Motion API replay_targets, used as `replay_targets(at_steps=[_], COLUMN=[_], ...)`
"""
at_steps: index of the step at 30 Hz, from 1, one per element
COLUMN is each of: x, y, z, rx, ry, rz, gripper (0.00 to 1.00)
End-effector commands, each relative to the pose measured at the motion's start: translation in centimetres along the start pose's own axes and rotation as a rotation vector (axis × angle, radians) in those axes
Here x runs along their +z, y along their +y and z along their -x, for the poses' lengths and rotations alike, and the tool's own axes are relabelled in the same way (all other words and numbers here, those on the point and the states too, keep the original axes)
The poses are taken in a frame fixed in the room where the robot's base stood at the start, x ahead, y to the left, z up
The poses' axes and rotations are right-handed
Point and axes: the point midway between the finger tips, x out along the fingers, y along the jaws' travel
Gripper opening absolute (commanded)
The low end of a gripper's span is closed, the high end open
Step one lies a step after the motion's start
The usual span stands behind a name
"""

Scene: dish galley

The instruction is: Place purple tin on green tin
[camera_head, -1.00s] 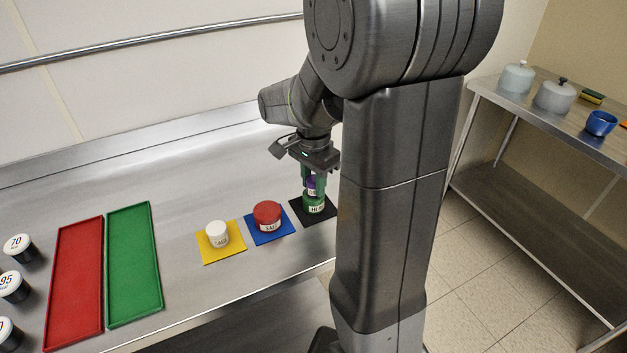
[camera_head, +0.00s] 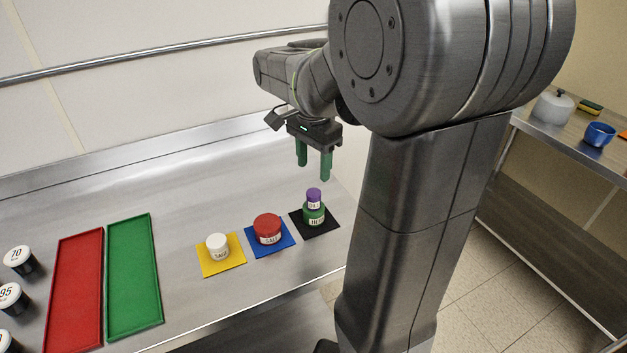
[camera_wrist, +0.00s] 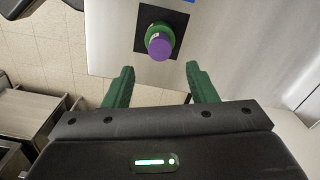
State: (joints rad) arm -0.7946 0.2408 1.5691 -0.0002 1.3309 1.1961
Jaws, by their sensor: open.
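The purple tin (camera_head: 314,196) stands upright on top of the green tin (camera_head: 313,214), which sits on the black mat (camera_head: 328,228) at the right end of the counter. In the wrist view the purple tin (camera_wrist: 160,47) covers much of the green tin (camera_wrist: 158,30) below it. My gripper (camera_head: 313,172) is open and empty, raised above and behind the stack, with clear space between its green fingers and the purple tin. In the wrist view the open fingers (camera_wrist: 160,80) show nothing between them.
A red tin (camera_head: 267,228) sits on a blue mat (camera_head: 287,243) and a white tin (camera_head: 217,246) on a yellow mat (camera_head: 225,268). Green (camera_head: 134,275) and red (camera_head: 76,290) trays lie left, beside several dark jars. A second table (camera_head: 570,140) stands right.

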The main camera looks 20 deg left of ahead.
Motion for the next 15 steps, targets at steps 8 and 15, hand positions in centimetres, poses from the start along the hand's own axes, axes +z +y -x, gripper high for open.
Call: replay_targets(at_steps=[8, 15], x=[0.0, 0.0], y=[0.0, 0.0], z=[3.0, 3.1], rx=[-0.001, 0.001], ry=[0.0, 0.0], rz=[0.0, 0.0], gripper=[0.52, 0.52])
